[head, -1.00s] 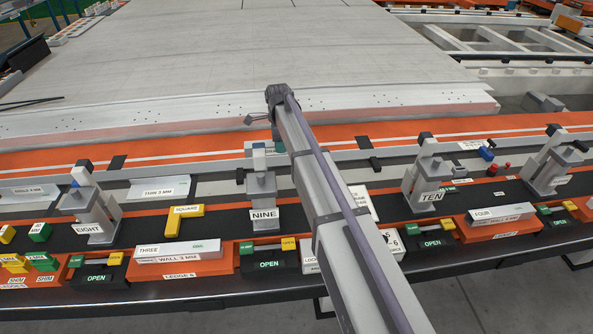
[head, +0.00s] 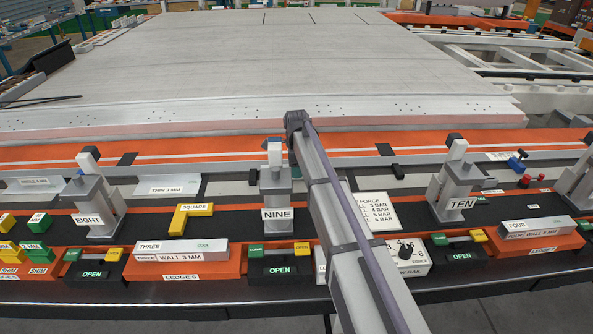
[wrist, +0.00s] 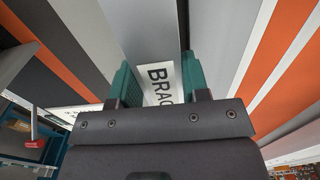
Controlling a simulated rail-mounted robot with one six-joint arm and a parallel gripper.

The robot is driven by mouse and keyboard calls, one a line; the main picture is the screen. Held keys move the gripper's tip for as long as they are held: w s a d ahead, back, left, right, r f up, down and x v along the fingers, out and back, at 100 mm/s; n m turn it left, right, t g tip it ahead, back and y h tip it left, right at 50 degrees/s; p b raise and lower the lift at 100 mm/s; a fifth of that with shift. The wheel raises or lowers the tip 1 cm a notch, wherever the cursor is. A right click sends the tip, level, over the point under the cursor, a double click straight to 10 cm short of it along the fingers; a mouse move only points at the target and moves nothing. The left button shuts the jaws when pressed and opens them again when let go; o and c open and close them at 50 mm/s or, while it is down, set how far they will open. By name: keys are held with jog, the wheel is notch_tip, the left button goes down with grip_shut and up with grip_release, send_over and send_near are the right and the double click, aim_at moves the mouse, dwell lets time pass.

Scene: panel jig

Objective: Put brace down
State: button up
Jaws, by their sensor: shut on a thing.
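In the wrist view my gripper (wrist: 160,78) has its teal fingers shut on the brace (wrist: 145,28), a long flat grey bar. A white label on it reads "BRAC", with the rest cut off. The brace runs away from the fingers to the top of the picture. It appears held above the orange, grey and white striped bench, but its height is unclear. In the head view my arm reaches over the bench beside station NINE (head: 276,190); the gripper and brace are hidden there.
Clamp posts EIGHT (head: 97,205) and TEN (head: 451,190) stand either side of NINE. A yellow square (head: 190,218) lies between EIGHT and NINE. Ledge 6 (head: 183,271) carries a wall block (head: 180,250). A force dial box (head: 405,258) sits right of my arm. A large pale panel (head: 240,70) lies behind.

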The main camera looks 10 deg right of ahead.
jog(key=o, duration=1.2)
jog(key=shift+f, duration=0.1)
notch_tip(320, 180, up, 12)
jog(key=p, duration=1.2)
jog(key=shift+r, duration=0.2)
